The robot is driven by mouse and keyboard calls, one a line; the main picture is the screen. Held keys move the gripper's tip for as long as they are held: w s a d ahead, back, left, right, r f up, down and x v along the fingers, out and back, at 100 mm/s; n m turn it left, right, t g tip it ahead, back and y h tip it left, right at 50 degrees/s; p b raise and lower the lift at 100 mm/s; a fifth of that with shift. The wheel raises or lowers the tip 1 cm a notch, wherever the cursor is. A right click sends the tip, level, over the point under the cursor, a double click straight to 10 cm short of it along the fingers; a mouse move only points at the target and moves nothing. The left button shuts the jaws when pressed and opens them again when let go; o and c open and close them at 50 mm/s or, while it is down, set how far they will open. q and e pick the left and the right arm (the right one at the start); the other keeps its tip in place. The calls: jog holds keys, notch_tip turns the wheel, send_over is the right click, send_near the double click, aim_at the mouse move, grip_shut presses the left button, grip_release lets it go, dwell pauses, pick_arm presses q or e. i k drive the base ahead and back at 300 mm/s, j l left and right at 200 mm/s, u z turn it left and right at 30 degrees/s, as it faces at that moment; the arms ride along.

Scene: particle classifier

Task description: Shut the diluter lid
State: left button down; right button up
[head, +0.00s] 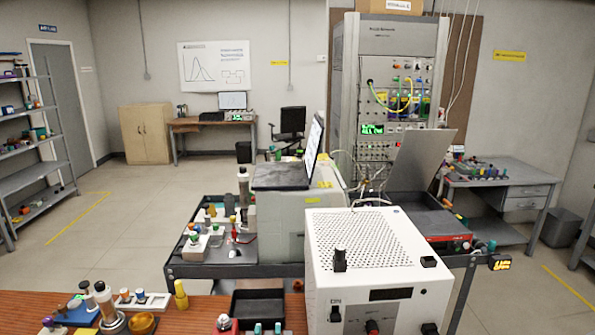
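A grey flat lid (423,163) stands raised and tilted back, open, on a low dark device (437,222) with a red front strip, at the right of the cart. I take this device to be the diluter, but no label that I can read confirms it. Its near left part is hidden behind the white box. Neither of my grippers is in view.
A white box (372,245) with a perforated top and knobs stands in front. A grey machine (278,205) with a raised dark screen (314,150) stands on the dark cart (205,270). The wooden bench (150,322) holds small items. Floor at left is clear.

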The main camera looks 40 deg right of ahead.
aim_at(421, 152)
jog(key=k+l, duration=0.7)
jog(key=l, duration=0.15)
jog(key=k+l+u, duration=0.1)
jog(key=k+l, duration=0.15)
jog(key=l, duration=0.2)
jog(key=k+l, duration=0.15)
jog(key=l, duration=0.2)
jog(key=k+l+u, duration=0.1)
jog(key=l, duration=0.25)
jog(key=k+l, duration=0.2)
jog(key=l, duration=0.4)
jog(key=k+l+u, duration=0.15)
jog(key=l, duration=0.65)
jog(key=l+u, duration=0.1)
jog(key=l, duration=0.5)
jog(key=l+u, duration=0.1)
jog(key=l, duration=0.55)
jog(key=l+u, duration=0.1)
jog(key=l, duration=0.55)
jog(key=l+u, duration=0.1)
jog(key=l, duration=0.5)
jog(key=l+u, duration=0.1)
jog(key=l, duration=0.55)
jog(key=k+l+u, duration=0.1)
jog(key=l, duration=0.5)
jog(key=k+l+u, duration=0.1)
jog(key=l, duration=0.5)
